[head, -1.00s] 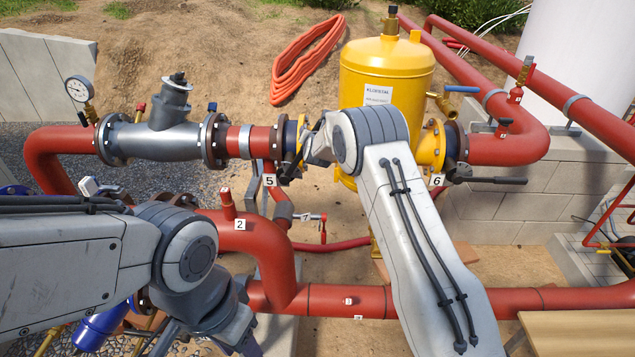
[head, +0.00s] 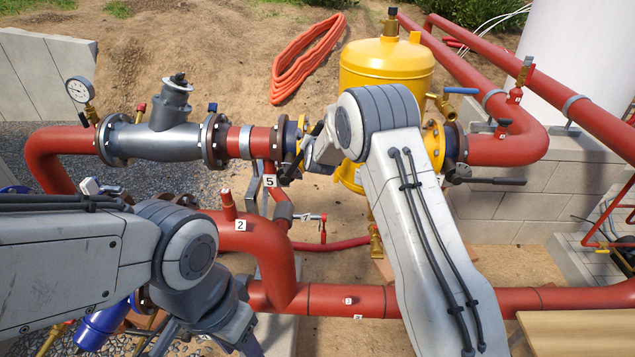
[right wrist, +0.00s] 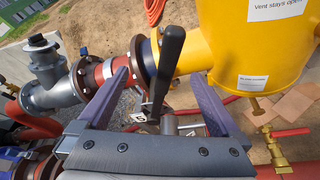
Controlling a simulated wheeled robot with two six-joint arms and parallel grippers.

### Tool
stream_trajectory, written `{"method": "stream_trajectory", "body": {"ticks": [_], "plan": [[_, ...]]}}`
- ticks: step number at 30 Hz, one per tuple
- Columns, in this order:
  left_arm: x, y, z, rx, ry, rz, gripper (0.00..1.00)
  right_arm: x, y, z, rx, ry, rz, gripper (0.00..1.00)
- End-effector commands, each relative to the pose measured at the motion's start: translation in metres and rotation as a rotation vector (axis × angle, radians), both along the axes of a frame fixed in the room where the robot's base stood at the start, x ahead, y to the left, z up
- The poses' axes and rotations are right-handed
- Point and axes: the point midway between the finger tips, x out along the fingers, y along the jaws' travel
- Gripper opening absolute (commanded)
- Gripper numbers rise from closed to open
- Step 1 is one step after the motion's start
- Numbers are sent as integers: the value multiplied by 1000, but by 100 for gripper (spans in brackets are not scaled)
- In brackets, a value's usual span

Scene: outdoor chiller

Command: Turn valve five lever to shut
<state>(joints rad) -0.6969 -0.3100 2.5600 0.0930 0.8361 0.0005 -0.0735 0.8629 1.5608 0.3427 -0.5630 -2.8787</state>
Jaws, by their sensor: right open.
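Valve five's black lever (right wrist: 171,62) stands up in the right wrist view, between the two fingers of my right gripper (right wrist: 155,76). The gripper is open, with a finger on each side of the lever. I cannot tell whether either finger touches it. The valve joins the red pipe by a dark flange (right wrist: 141,62), left of the yellow vessel. In the head view the label 5 (head: 269,181) hangs below that joint, and my right wrist hides part of the valve. My left arm reaches down at the lower left; its gripper (head: 247,345) is largely cut off by the bottom edge.
The yellow vessel (head: 385,68) stands close behind my right arm. The horizontal valve lever (head: 497,181) near label 6 lies to its right. A grey strainer body (head: 158,135) is at left, and red pipe (head: 345,300) crosses in front. Open sandy ground lies behind.

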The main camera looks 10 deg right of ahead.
Motion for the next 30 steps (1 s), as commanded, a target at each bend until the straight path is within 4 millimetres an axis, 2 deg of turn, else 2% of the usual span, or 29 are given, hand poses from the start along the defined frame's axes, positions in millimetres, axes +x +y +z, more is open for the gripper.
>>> {"method": "stream_trajectory", "body": {"ticks": [6,20,23,30], "plan": [[0,0,5,0,0,0,50,-20,2,7,1,0,-1,100],[0,0,3,0,-1,-7,50,-25,3,8,1,-1,-1,100],[0,0,-4,0,-1,-7,50,-34,4,10,1,-2,0,100],[0,0,-26,0,-1,-8,50,-75,9,21,0,-3,1,100]]}}
